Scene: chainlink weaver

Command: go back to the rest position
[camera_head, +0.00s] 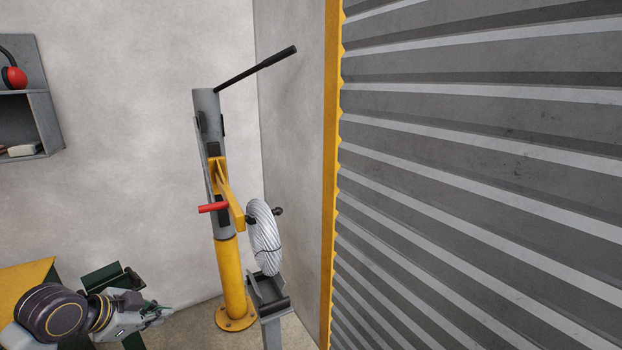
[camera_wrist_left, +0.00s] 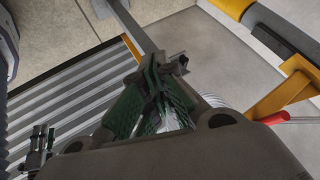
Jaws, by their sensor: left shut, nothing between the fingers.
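My left gripper (camera_head: 165,312) is at the lower left of the head view, left of the base of a yellow-and-grey post machine (camera_head: 233,275). It is shut and holds nothing. In the left wrist view its green-padded fingers (camera_wrist_left: 160,95) are together in the middle of the picture. The gripper looks clear of the machine in the head view.
The post machine has a long black lever (camera_head: 255,68), a red handle (camera_head: 213,207) and a wire coil (camera_head: 264,238). A grey stand (camera_head: 272,325) is below the coil. A corrugated shutter (camera_head: 480,180) fills the right. A wall shelf (camera_head: 40,125) is upper left.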

